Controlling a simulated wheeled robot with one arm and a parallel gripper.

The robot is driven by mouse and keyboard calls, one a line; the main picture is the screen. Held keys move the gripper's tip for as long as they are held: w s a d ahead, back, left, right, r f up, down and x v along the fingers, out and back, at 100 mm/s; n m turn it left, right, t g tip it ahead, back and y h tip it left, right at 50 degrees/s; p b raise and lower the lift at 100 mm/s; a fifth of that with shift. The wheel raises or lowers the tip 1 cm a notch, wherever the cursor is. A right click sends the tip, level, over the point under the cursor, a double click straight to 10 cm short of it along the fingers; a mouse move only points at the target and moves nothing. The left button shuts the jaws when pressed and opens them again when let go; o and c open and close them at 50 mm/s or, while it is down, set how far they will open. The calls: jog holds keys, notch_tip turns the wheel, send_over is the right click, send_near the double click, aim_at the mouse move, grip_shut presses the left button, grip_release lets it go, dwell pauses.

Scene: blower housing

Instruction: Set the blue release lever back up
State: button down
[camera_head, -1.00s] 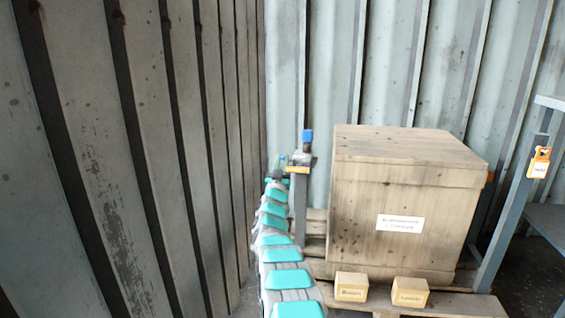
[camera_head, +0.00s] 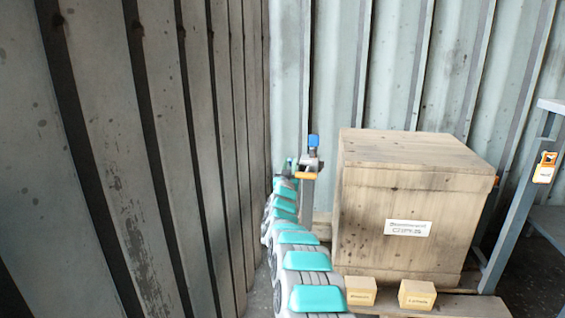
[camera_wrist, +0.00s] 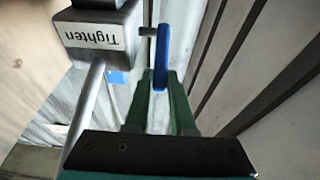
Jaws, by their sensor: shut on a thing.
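The blue release lever (camera_wrist: 163,45) shows in the wrist view as a flat upright bar beside a grey block. A short pin runs between them. My gripper (camera_wrist: 161,82) has its green fingers closed on the bar's near end. The grey block (camera_wrist: 97,37) carries a white label reading "Tighten", seen upside down. In the head view my gripper (camera_head: 287,166) is at the left side of the post's head, small and partly hidden by my arm. A blue piece (camera_head: 313,141) tops that head; I cannot tell whether it is part of the lever.
A grey post (camera_head: 306,205) stands left of a large wooden crate (camera_head: 400,200) on a pallet. Two small labelled wooden blocks (camera_head: 360,291) (camera_head: 417,295) sit in front. Ribbed metal walls (camera_head: 120,150) close in at left and back. A blue-grey rack (camera_head: 520,200) stands at right.

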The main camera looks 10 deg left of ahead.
jog(key=shift+d+r+g+p, duration=0.15)
jog(key=shift+r+g+p, duration=0.15)
jog(key=shift+r+p, duration=0.4)
jog(key=g+p, duration=0.1)
jog(key=p, duration=0.1)
jog(key=shift+w+f+p, duration=0.2)
jog(key=shift+p, duration=0.2)
jog(key=shift+f, duration=0.2)
jog(key=c, duration=1)
grip_release()
jog(key=shift+c, duration=0.2)
jog(key=shift+s, duration=0.2)
jog(key=s, duration=0.7)
jog(key=shift+s+a+f, duration=0.2)
jog(key=shift+a+f, duration=0.05)
jog(key=shift+f, duration=0.2)
